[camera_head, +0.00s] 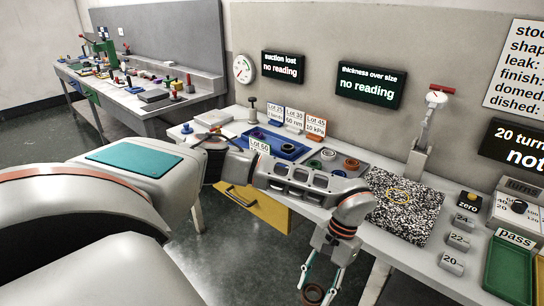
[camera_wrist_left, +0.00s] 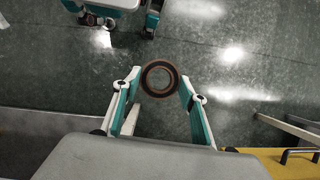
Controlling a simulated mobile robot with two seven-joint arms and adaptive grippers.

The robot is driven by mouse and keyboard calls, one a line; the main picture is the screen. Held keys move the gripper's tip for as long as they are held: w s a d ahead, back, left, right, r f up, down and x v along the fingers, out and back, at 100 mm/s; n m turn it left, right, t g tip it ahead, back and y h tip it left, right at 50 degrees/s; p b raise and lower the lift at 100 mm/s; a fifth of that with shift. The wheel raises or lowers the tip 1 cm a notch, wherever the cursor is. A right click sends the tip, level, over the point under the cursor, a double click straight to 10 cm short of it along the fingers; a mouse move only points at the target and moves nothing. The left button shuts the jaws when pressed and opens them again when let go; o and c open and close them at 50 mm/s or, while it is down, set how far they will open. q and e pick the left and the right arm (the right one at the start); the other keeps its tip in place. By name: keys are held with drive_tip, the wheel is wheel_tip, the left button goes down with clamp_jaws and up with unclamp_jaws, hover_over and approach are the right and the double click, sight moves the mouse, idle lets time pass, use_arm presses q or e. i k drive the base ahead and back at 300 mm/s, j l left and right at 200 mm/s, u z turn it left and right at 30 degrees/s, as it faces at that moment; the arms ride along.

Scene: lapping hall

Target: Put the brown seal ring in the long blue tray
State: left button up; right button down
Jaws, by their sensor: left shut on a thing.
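The brown seal ring (camera_wrist_left: 146,79) is between the fingertips of my left gripper (camera_wrist_left: 158,88), which is shut on it, in the left wrist view. In the head view the ring (camera_head: 313,300) hangs with my left gripper (camera_head: 320,284) at the bottom, off the front edge of the bench and above the floor. The long blue tray (camera_head: 299,154) lies on the bench behind my left arm, up and left of the gripper. It has round parts in it, and its front is partly hidden by the arm and a lot card. My right gripper is not seen.
A grey tray (camera_head: 368,168) with several rings lies right of the blue tray. A speckled plate (camera_head: 405,222) and a green pass tray (camera_head: 508,272) are further right. Lot cards (camera_head: 294,117) stand behind the blue tray. An open yellow drawer (camera_head: 262,213) juts out below the bench.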

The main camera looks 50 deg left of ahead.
sight(272, 142)
drive_tip(key=j+z, duration=0.1)
drive_tip(key=j, duration=0.35)
drive_tip(key=k+j+z, duration=0.1)
drive_tip(key=j, duration=0.85)
drive_tip(key=k+j+z, duration=0.15)
drive_tip(key=j, duration=0.3)
drive_tip(key=k+j+z, duration=0.1)
drive_tip(key=j, duration=0.35)
drive_tip(key=k+j+z, duration=0.1)
drive_tip(key=j, duration=0.35)
drive_tip(key=k+j+z, duration=0.1)
drive_tip(key=j, duration=0.35)
